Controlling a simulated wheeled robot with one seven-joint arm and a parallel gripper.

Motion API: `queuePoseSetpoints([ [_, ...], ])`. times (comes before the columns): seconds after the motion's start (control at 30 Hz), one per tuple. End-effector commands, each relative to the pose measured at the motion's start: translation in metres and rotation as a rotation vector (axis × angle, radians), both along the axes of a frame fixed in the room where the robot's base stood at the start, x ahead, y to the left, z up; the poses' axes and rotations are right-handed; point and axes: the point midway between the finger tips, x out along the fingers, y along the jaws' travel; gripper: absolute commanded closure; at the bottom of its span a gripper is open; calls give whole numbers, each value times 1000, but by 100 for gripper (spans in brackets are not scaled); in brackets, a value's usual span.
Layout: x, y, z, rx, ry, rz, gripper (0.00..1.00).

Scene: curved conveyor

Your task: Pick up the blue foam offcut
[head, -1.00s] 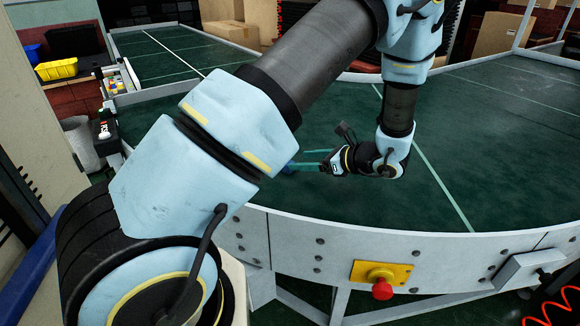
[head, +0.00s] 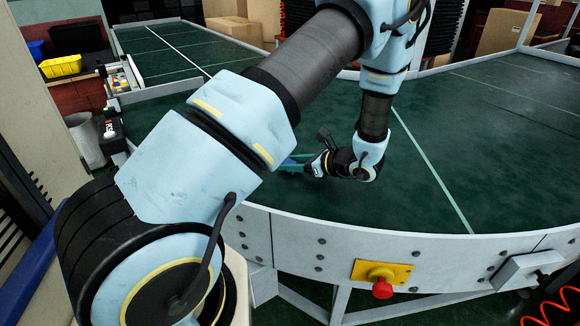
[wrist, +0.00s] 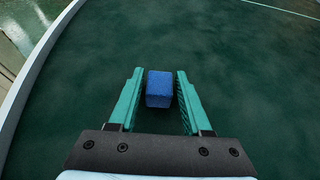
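The blue foam offcut (wrist: 159,89) is a small blue block on the green conveyor belt (wrist: 230,60). In the wrist view it lies between the two green fingers of my gripper (wrist: 159,92), near their tips. The fingers are open, with a narrow gap on each side of the block. In the head view my gripper (head: 295,164) reaches left, low over the belt. A small bit of blue shows by its fingers there, but my arm hides most of that spot.
A pale metal rail (head: 340,226) edges the curved belt on the near side. A red stop button (head: 382,288) on a yellow plate sits on it. A yellow bin (head: 60,66) stands at the far left. The belt to the right is clear.

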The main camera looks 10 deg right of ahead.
Motion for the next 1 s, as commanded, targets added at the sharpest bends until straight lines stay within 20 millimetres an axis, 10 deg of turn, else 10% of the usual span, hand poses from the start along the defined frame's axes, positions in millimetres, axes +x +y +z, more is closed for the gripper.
queuePoseSetpoints([
  [0.4, 0, 0, 0, 0, 0, 0, 100],
  [1.0, 0, -1, 15, -2, -2, 0, 100],
])
